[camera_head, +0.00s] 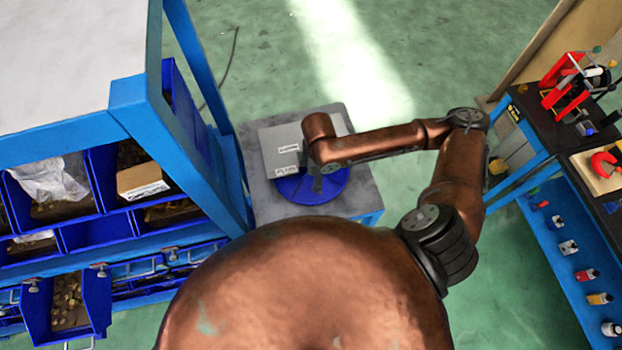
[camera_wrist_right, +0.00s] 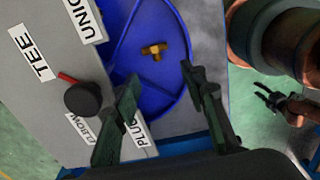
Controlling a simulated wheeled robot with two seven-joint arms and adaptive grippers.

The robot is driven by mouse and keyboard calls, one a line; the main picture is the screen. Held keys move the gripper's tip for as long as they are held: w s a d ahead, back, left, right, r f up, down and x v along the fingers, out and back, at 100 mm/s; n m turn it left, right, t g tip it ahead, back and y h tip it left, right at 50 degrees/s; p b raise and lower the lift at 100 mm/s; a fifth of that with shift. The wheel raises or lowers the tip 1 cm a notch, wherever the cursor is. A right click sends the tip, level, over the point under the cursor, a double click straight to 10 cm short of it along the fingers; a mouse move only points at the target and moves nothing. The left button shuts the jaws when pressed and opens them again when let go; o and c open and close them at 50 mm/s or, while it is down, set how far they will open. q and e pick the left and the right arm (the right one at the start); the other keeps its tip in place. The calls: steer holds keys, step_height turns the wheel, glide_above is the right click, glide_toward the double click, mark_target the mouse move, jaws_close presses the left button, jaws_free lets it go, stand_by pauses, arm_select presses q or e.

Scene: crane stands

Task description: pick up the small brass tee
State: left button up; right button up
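The small brass tee (camera_wrist_right: 153,51) lies on a blue round tray (camera_wrist_right: 172,100) in the right wrist view. My right gripper (camera_wrist_right: 160,74) is open above the tray, its two fingers apart with the tee beyond their tips, roughly between them. Nothing is between the fingers. In the head view the right gripper (camera_head: 317,184) is over the blue tray (camera_head: 322,197), mostly hidden by its own arm, and the tee cannot be made out. My left gripper (camera_wrist_right: 270,98) shows at the right of the right wrist view, its fingers apart and empty.
A grey sorting box (camera_head: 270,148) labelled TEE, UNION, ELBOW and PLUG adjoins the tray on a grey stand (camera_head: 262,203). A black knob (camera_wrist_right: 82,98) with a red lever sits beside the gripper. A blue bin rack (camera_head: 140,100) stands left, a workbench (camera_head: 545,130) right.

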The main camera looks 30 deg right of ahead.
steer(key=shift+w+d+r, duration=0.15)
steer(key=shift+d+r, duration=0.05)
steer(key=shift+d, duration=0.35)
steer(key=shift+d+f, duration=0.15)
step_height(320, 180, down, 2)
steer(key=shift+f, duration=0.25)
step_height(320, 180, down, 4)
steer(key=shift+f, duration=0.2)
arm_select(q)
steer(key=shift+s+r, duration=0.1)
arm_select(e)
steer(key=shift+f, duration=0.25)
steer(key=shift+c, duration=0.3)
steer(key=c, duration=0.8)
arm_select(q)
steer(key=shift+s, duration=0.1)
arm_select(e)
steer(key=shift+c, duration=0.3)
steer(key=shift+r, duration=0.15)
